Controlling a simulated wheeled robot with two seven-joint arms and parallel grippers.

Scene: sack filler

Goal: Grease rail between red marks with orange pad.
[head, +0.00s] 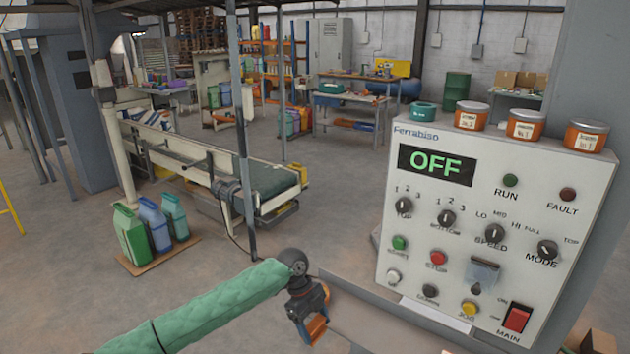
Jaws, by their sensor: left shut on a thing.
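My left arm in a green quilted sleeve comes in from the bottom left. Its dark left gripper (309,322) points down at the bottom middle and is shut on the orange pad (317,329). Only a small part of the pad shows, between and below the jaws. I cannot make out the rail or any red marks. A grey ledge (372,306) runs just right of the gripper, below the control panel. I cannot tell whether the pad touches anything. My right gripper is not in view.
A control panel (490,150) reading OFF stands close on the right, with several orange jars (526,127) on top.

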